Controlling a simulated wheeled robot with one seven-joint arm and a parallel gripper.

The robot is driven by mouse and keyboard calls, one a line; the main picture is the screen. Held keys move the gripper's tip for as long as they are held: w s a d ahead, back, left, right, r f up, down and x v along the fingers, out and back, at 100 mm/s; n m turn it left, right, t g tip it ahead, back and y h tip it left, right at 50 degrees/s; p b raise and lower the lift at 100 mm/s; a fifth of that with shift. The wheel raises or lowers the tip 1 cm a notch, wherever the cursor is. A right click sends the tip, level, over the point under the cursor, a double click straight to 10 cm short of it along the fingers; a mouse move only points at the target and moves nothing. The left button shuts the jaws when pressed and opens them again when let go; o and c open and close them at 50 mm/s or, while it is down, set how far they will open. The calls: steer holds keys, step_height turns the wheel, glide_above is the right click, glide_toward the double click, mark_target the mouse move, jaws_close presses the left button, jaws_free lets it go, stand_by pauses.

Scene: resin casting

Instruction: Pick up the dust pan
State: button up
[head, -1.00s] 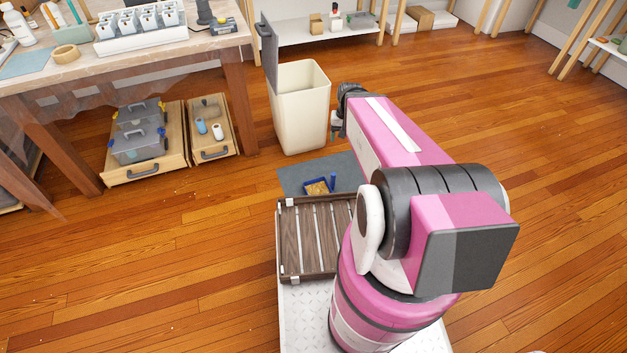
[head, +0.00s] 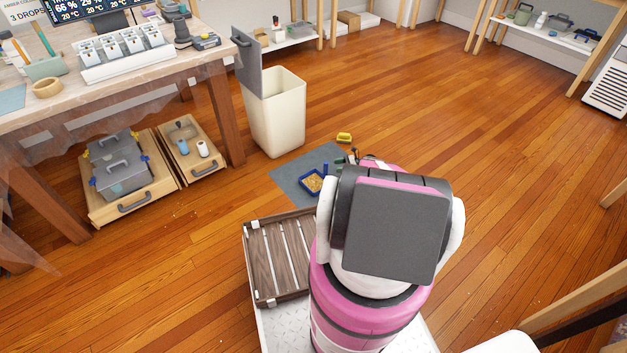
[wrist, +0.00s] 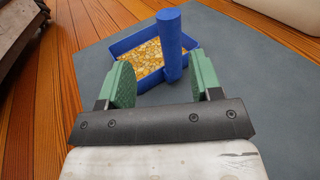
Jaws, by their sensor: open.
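The dust pan (head: 304,184) is a small blue tray with tan, crumb-like bits in it and an upright blue post handle. It lies on a grey mat (head: 288,188) on the floor. In the wrist view, the dust pan (wrist: 122,50) sits just beyond my gripper (wrist: 161,82), with its blue handle (wrist: 170,45) standing beyond and between the green fingers. The fingers are open, with nothing held between them. In the head view, my arm hides most of my gripper; a bit of it shows just right of the dust pan.
A cream bin (head: 277,118) with a raised grey lid stands behind the mat. A yellow object (head: 344,137) lies on the floor right of the bin. A slatted wooden crate (head: 270,262) sits on my base.

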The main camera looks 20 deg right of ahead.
mark_target(322, 174)
steer(key=shift+w+d+f+m+t, duration=0.2)
steer(key=shift+d+f, duration=0.2)
steer(key=shift+f, duration=0.2)
steer(key=shift+w+d+f+m+t, duration=0.1)
steer(key=shift+d+f+m+t, duration=0.1)
steer(key=shift+d+f, duration=0.25)
steer(key=x, duration=0.4)
steer(key=shift+s+a, duration=0.1)
steer(key=shift+a, duration=0.2)
steer(key=shift+x, duration=3.2)
steer(key=c, duration=1.1)
